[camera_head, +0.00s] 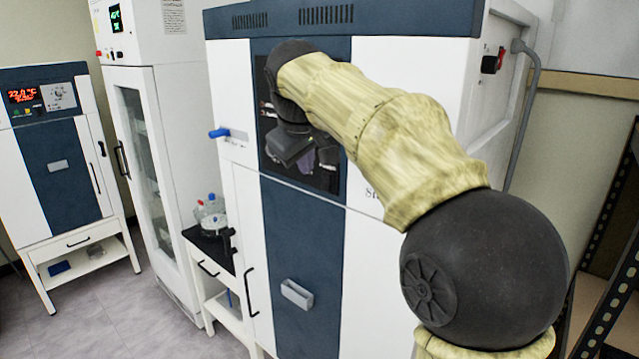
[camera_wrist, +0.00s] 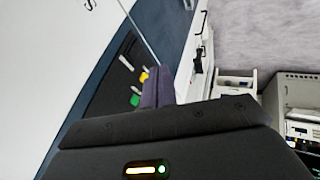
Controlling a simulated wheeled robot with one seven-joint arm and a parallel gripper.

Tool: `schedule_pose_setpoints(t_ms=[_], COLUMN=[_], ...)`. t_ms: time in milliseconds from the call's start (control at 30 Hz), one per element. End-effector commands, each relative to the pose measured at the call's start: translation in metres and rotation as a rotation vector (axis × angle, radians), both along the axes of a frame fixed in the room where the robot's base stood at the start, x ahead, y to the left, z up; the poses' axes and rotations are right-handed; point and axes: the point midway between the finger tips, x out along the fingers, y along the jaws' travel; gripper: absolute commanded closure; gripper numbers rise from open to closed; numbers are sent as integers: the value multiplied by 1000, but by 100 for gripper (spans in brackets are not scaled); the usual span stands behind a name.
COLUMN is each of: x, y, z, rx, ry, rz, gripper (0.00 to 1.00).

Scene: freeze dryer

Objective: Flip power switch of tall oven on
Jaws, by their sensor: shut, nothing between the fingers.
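The tall white and blue cabinet (camera_head: 395,70), which seems to be the tall oven, stands in front of me. Its dark control panel (camera_head: 330,183) is largely hidden behind my arm. In the wrist view the dark panel (camera_wrist: 112,85) shows a green button (camera_wrist: 135,100) and a yellow one (camera_wrist: 144,77). My gripper (camera_head: 308,160) is shut and empty, in front of this panel; its purple-grey fingers (camera_wrist: 158,88) look close to the buttons, but I cannot tell whether they touch. A red and black switch (camera_head: 491,64) sits on the cabinet's right side. I cannot tell which control is the power switch.
A blue-handled valve (camera_head: 219,133) sticks out left of the panel. A small table (camera_head: 207,249) with glassware, a tall glass-door cabinet (camera_head: 150,170) and a smaller oven (camera_head: 55,150) stand to the left. A metal shelf rack (camera_head: 610,240) is at the right.

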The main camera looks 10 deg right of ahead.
Motion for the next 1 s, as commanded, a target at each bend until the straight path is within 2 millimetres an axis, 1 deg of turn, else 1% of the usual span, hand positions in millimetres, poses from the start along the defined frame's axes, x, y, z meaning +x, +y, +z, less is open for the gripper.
schedule_pose_setpoints(t_ms=[167, 267, 733, 767, 833, 1000], x=[5, 11, 56, 60, 66, 76], y=[-2, -4, -16, -21, -31, -45], z=[-7, -17, -84, -81, -81, -85], rx=[0, -1, -1, 1, 2, 1], ry=[3, 4, 5, 3, 2, 1], rz=[-1, -1, 0, -3, -4, -2], gripper=[100, 100, 100, 100, 100, 100])
